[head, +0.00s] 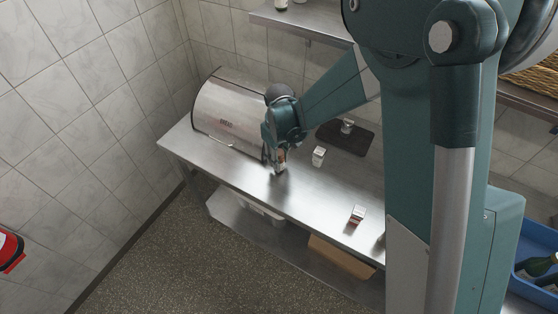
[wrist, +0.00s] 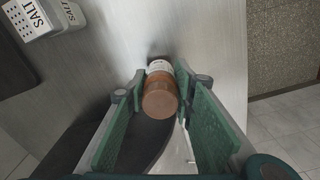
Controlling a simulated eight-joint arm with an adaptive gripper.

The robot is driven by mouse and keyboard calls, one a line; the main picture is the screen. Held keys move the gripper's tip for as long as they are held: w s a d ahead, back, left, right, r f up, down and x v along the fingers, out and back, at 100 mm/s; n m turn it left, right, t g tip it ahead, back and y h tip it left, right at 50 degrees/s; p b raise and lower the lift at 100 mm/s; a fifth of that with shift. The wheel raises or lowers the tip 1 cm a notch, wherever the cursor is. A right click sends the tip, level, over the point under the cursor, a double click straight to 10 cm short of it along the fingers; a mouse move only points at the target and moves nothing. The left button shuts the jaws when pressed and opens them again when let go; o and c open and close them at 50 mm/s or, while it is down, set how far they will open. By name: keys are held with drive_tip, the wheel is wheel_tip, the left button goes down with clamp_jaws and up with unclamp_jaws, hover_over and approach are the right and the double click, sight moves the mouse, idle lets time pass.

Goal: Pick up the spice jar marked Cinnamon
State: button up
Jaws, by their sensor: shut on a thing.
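My gripper (head: 280,164) is low over the metal counter (head: 300,190), in front of the bread bin. In the wrist view its green-padded fingers (wrist: 160,98) are shut on a small jar with a brown body (wrist: 160,97) and a pale label or band. The lettering on the jar is too small and turned away to read, so I cannot tell its name from it. In the head view the jar is mostly hidden by the fingers. I cannot tell whether it touches the counter.
A white salt box (wrist: 32,18) stands close by; a white box in the head view (head: 318,155) is right of my gripper. A steel bread bin (head: 228,112) is behind left. A dark mat (head: 352,143) and a red-and-white box (head: 357,214) lie to the right.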

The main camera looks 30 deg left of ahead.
drive_tip(key=shift+r+b, duration=0.3)
drive_tip(key=shift+r, duration=4.3)
